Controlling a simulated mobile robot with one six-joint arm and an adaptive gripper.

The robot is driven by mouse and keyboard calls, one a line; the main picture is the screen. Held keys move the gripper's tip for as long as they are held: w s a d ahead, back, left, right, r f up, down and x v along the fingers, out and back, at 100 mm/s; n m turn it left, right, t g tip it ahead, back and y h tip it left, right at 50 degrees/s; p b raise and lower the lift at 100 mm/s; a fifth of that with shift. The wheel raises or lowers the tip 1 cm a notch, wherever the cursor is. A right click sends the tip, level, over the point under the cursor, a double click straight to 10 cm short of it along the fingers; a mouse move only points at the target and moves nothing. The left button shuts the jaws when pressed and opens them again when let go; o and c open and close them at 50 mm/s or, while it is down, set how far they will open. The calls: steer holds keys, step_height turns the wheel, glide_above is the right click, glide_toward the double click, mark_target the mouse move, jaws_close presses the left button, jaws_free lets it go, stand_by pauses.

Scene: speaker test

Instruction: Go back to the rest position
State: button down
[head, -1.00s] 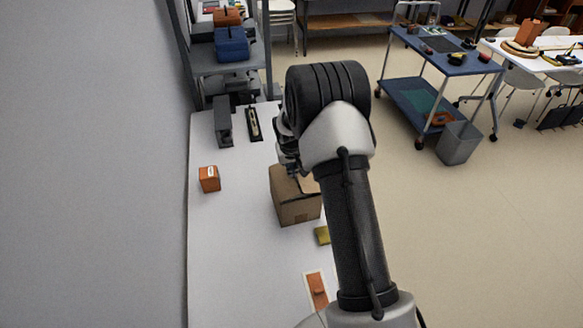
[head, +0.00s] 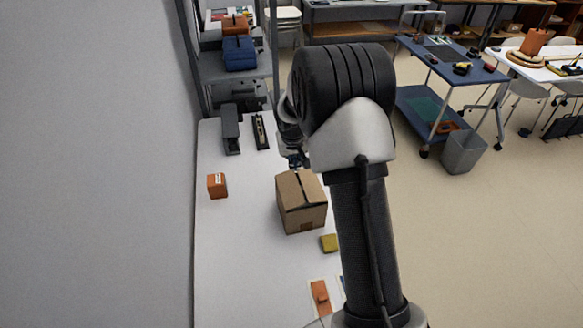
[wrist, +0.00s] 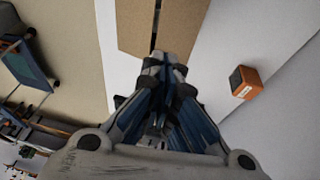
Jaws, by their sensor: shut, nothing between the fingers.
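My gripper (wrist: 165,60) is shut and empty in the wrist view, its fingertips together. In that view the fingertips overlap the near edge of the cardboard box (wrist: 195,22), and I cannot tell the gap between them. In the head view my gripper (head: 297,162) shows only in part at the box's far side, mostly hidden by my arm. The closed cardboard box (head: 303,205) sits on the white table (head: 240,270), with a dark slit between its top flaps.
An orange box (head: 217,186) stands left of the cardboard box. A yellow block (head: 329,243) and an orange piece on a card (head: 320,297) lie nearer. Dark devices (head: 231,130) stand at the far end. A blue cart (head: 450,68) and grey bin (head: 463,152) stand right.

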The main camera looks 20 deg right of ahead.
steer(key=v, duration=0.2)
steer(key=d+v, duration=0.1)
steer(key=v, duration=0.1)
steer(key=shift+s+r+p, duration=0.15)
steer(key=shift+r+p, duration=0.15)
steer(key=shift+r, duration=0.1)
